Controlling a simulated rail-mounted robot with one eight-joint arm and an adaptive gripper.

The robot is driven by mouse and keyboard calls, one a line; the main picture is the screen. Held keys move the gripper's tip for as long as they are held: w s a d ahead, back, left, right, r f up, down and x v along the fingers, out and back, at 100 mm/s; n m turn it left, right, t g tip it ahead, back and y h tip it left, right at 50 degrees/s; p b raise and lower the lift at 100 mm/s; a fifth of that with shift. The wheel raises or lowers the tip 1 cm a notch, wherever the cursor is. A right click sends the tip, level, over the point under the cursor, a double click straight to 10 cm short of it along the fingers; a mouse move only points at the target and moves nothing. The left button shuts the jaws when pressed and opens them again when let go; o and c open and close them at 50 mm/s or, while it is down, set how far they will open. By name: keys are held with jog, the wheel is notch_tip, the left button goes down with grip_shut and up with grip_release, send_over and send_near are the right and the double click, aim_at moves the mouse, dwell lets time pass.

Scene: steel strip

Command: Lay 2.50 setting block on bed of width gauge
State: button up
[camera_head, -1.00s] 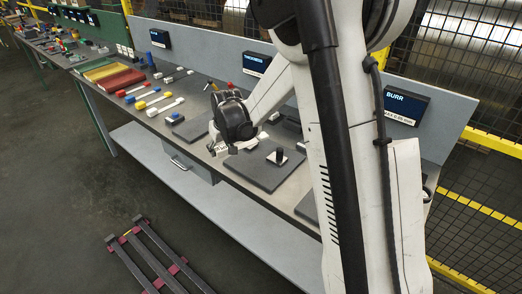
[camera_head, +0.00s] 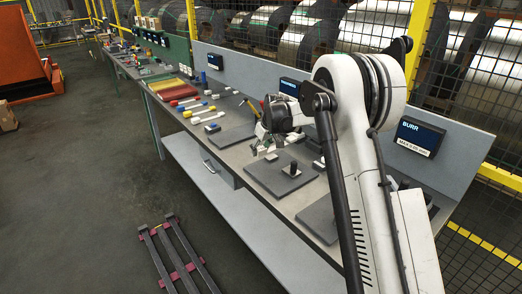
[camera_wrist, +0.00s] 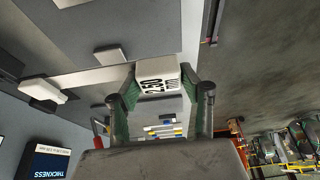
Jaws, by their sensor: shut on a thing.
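My gripper (camera_wrist: 160,103) is shut on the 2.50 setting block (camera_wrist: 157,75), a pale block whose dark "2.50" marking faces the wrist camera. The green-padded fingers hold it on two sides. In the head view my gripper (camera_head: 266,152) hangs over the bench, near the back left of a dark plate (camera_head: 268,179) bearing a black upright post (camera_head: 293,168). The block is too small to make out clearly there. I cannot tell which fixture is the width gauge; no readable width label shows, and my arm hides part of the bench.
The thickness display (camera_head: 289,87) and burr display (camera_head: 422,135) stand along the back panel. Another dark plate (camera_head: 320,217) lies to the right. A dark rack (camera_head: 175,255) is on the floor.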

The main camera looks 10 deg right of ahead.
aim_at(259, 169)
jog(key=shift+s+f+b, duration=0.1)
jog(key=shift+f+b, duration=3.15)
jog(key=shift+f, duration=0.8)
jog(key=shift+f, duration=0.25)
jog(key=o, duration=1.3)
jog(key=v, duration=1.2)
jog(key=shift+d, duration=0.1)
